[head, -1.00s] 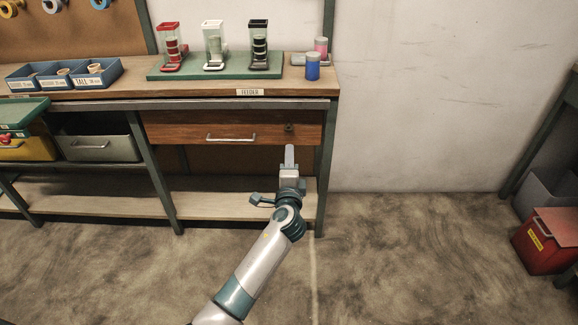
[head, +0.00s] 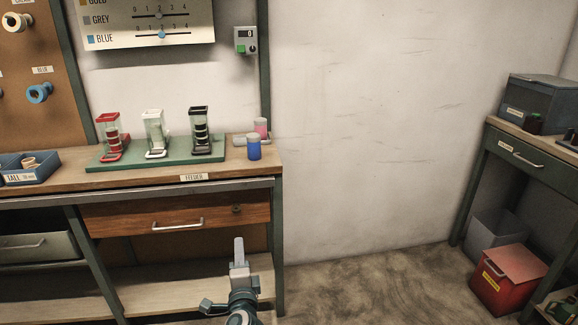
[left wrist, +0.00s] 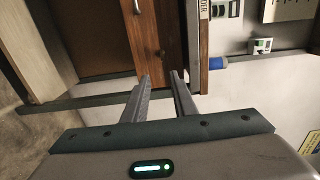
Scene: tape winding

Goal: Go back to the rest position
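My left gripper (head: 239,250) is in front of the bench, just below the wooden drawer (head: 176,213) in the head view. In the left wrist view its two fingers (left wrist: 160,82) stand apart with nothing between them. They point toward the drawer and the bench side. I cannot tell how far the fingertips are from the drawer front. My right gripper is in neither view.
The feeder bench (head: 70,190) carries a green base (head: 180,151) with red, white and black feeders. A blue cylinder (head: 254,148) stands near its right end. A red bin (head: 505,277) is at the right under a second bench. Floor between is clear.

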